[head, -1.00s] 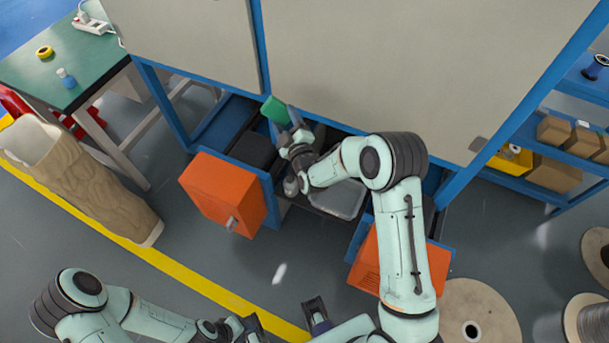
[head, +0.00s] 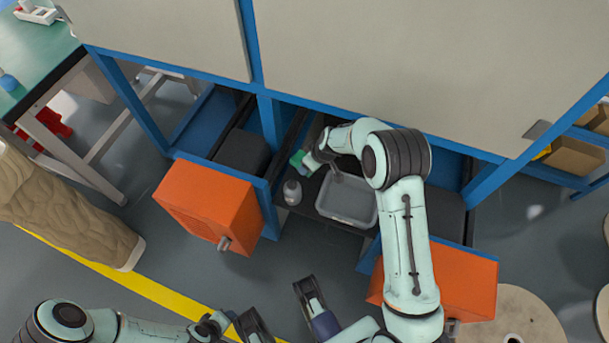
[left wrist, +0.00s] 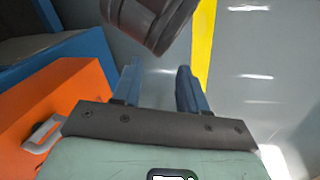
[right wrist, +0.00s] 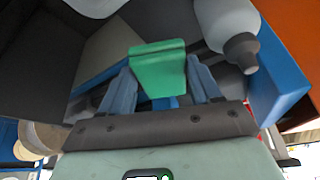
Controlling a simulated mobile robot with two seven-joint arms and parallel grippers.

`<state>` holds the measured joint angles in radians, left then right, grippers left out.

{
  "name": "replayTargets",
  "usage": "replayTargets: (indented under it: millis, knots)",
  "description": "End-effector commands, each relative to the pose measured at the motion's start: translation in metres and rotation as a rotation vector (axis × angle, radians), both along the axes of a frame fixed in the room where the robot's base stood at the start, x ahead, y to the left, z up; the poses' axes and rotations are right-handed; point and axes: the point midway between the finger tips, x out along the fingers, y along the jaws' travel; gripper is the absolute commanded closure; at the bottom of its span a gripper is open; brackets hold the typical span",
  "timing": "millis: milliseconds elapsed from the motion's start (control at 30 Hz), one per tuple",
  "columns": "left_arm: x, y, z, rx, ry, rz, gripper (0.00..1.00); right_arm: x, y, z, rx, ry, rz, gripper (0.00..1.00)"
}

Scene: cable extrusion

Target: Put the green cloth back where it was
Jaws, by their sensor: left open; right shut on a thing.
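The green cloth (head: 297,159) is held in my right gripper (head: 304,161), inside the open lower bay of the blue-framed machine. In the right wrist view the cloth (right wrist: 158,62) is a folded green piece pinched between both fingers. My left gripper (left wrist: 157,80) is open and empty above the floor, away from the cloth. Below the cloth is a dark shelf (head: 312,207) carrying a white bottle (head: 291,193) and a grey tray (head: 347,203). The bottle (right wrist: 228,28) also shows close to the cloth in the right wrist view.
An orange box (head: 209,202) stands left of the bay and another orange box (head: 467,284) stands right of it. A beige panel (head: 400,65) overhangs the bay. The floor in front is open.

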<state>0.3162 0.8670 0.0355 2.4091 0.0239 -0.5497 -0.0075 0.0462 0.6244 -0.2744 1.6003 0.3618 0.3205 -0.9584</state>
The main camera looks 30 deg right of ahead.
Motion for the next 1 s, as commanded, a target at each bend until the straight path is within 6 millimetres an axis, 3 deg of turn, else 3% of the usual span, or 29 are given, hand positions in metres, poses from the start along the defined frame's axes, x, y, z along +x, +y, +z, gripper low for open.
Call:
replayTargets:
  millis: [100, 333, 533, 967, 1000]
  knots:
    - [0.01, 0.005, -0.008, 0.013, -0.025, 0.011, 0.57, -0.001, 0.0, -0.025, 0.0, 0.003, -0.001, 0.62]
    - [0.02, 0.01, -0.015, 0.026, -0.052, 0.022, 0.57, 0.0, 0.0, -0.048, -0.001, 0.001, 0.0, 0.62]
    - [0.034, 0.018, -0.025, 0.046, -0.087, 0.037, 0.57, 0.0, 0.0, -0.082, -0.001, 0.002, 0.0, 0.62]
    - [0.034, 0.02, -0.028, 0.048, -0.086, 0.04, 0.57, 0.0, 0.0, -0.087, -0.003, -0.002, 0.002, 0.62]
    - [0.033, 0.02, -0.028, 0.048, -0.083, 0.04, 0.57, 0.0, 0.0, -0.087, -0.003, -0.002, 0.002, 0.31]
